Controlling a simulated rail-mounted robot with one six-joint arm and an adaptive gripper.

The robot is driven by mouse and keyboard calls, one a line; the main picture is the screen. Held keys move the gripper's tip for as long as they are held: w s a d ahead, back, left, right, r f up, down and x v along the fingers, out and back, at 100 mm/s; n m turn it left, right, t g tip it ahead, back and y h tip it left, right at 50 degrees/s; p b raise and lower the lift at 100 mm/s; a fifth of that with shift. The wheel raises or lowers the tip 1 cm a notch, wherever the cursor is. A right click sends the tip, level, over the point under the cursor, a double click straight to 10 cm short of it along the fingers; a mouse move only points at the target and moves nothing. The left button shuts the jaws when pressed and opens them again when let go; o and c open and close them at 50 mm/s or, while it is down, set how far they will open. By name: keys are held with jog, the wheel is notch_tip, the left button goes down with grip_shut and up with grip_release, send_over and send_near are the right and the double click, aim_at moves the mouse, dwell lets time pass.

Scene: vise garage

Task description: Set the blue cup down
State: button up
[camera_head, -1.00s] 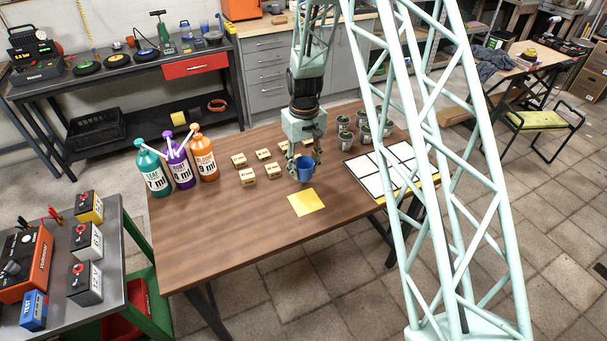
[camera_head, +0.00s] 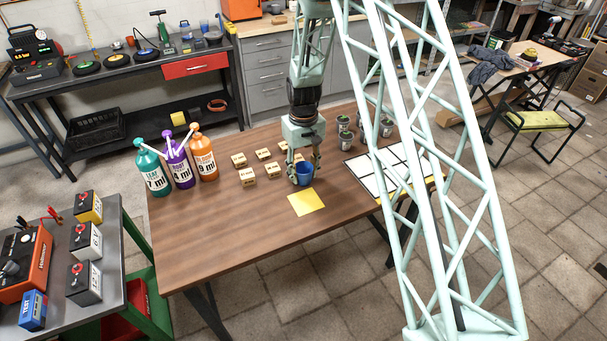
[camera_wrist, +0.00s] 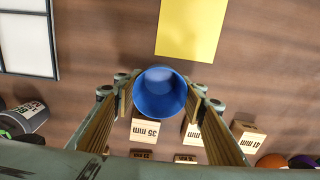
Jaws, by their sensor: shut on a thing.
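The blue cup (camera_head: 304,175) is upright between the fingers of my gripper (camera_head: 304,168), over the brown wooden table (camera_head: 220,250). My gripper is shut on the cup, with one finger on each side. In the wrist view the cup (camera_wrist: 159,93) shows its open, empty top between the two fingers. The yellow square (camera_head: 306,202) lies flat on the table just in front of the cup; the cup is beside it, not over it. Whether the cup's base touches the table cannot be told.
Several small labelled wooden blocks (camera_head: 248,180) stand behind and left of the cup. Teal, purple and orange bottles (camera_head: 178,168) stand farther left. Potted cans (camera_head: 345,135) and a white panelled board (camera_head: 375,175) are to the right. The table's front left is clear.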

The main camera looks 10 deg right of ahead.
jog(key=shift+f, duration=0.1)
dwell(0.3)
jog(key=shift+o, duration=1.4)
jog(key=shift+f, duration=0.1)
jog(key=o, duration=0.5)
jog(key=shift+r, duration=0.25)
notch_tip(320, 180, up, 12)
jog(key=p, duration=0.1)
